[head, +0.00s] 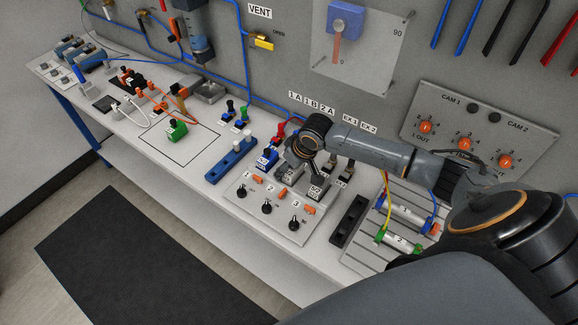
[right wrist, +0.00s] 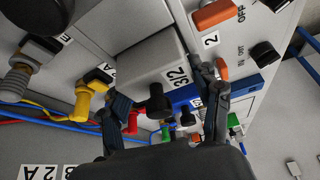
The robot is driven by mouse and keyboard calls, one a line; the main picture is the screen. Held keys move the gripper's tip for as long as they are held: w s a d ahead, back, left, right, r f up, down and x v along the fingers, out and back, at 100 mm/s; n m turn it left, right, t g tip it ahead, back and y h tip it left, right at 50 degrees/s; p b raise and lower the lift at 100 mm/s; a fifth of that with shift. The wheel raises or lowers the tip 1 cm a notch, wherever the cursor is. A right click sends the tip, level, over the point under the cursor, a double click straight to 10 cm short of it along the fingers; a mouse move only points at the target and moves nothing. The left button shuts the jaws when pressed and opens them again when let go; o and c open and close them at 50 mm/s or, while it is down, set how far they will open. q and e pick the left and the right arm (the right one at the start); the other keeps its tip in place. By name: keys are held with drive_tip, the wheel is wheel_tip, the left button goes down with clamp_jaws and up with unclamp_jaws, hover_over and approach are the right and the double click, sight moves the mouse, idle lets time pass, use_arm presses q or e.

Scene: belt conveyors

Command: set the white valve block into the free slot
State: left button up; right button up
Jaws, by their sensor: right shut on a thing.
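My right gripper (head: 300,162) reaches down into the row of valve blocks behind the knob panel. In the right wrist view, the gripper (right wrist: 168,112) is shut on the white valve block (right wrist: 155,62), which has a black knob and a 3/2 label. That block shows in the head view (head: 289,174), partly hidden by the gripper. It stands between a blue block (head: 267,158) and another pale block (head: 317,189) marked 3/2. Its underside is hidden, so I cannot tell whether it is fully seated. My left gripper is not in view.
The knob panel (head: 262,217) with orange switches lies in front of the row. A blue manifold (head: 232,160) is to the left, a black rail (head: 348,222) to the right. Coloured tubes and fittings (right wrist: 98,78) are close to the gripper. A green block (head: 177,130) stands farther left.

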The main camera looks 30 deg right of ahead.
drive_tip(key=shift+s+a+f, duration=0.15)
drive_tip(key=shift+s+f, duration=0.05)
drive_tip(key=shift+f, duration=0.05)
drive_tip(key=shift+s+a+f, duration=0.1)
drive_tip(key=shift+s+f, duration=0.2)
drive_tip(key=shift+f, duration=0.1)
drive_tip(key=o, duration=1.2)
drive_tip(key=shift+o, duration=0.9)
drive_tip(key=shift+w+f, duration=0.15)
drive_tip(key=shift+w, duration=0.25)
drive_tip(key=shift+s+d+r, duration=0.1)
drive_tip(key=shift+d+r, duration=0.1)
drive_tip(key=shift+o, duration=1.1)
drive_tip(key=shift+r, duration=0.15)
